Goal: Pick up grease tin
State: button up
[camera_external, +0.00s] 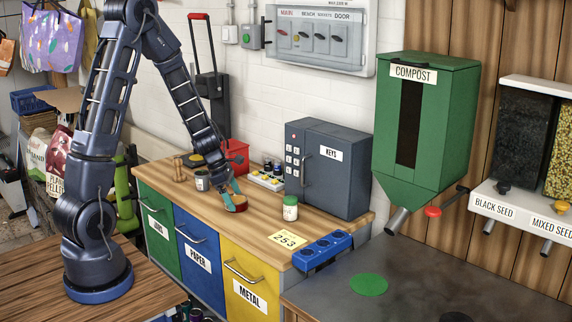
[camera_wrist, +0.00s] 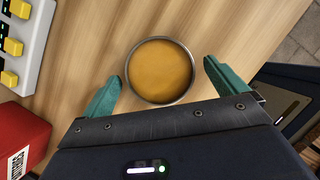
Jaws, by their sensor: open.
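A low round tin with an orange-yellow top and a thin metal rim, which looks like the grease tin (camera_wrist: 160,71), sits on the wooden counter in the wrist view. My gripper (camera_wrist: 161,75) is open, with one teal finger left of the tin and the other right of it. A gap shows between each finger and the rim. In the external view the tin (camera_external: 240,207) shows as a small reddish-brown round at the gripper's fingertips (camera_external: 232,196), partly hidden by them. I cannot tell the exact height of the fingers.
A jar (camera_external: 290,209) stands right of the gripper, and a grey can (camera_external: 202,181) stands to its left. Behind are a yellow-buttoned panel (camera_external: 266,180) and a grey key cabinet (camera_external: 327,168). A red box (camera_wrist: 22,140) shows lower left in the wrist view.

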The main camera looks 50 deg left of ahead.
jog(key=shift+w+d+f, duration=0.1)
jog(key=shift+d+f, duration=0.05)
jog(key=shift+f, duration=0.3)
jog(key=shift+c, duration=0.5)
jog(key=c, duration=1.1)
jog(key=shift+c, duration=0.2)
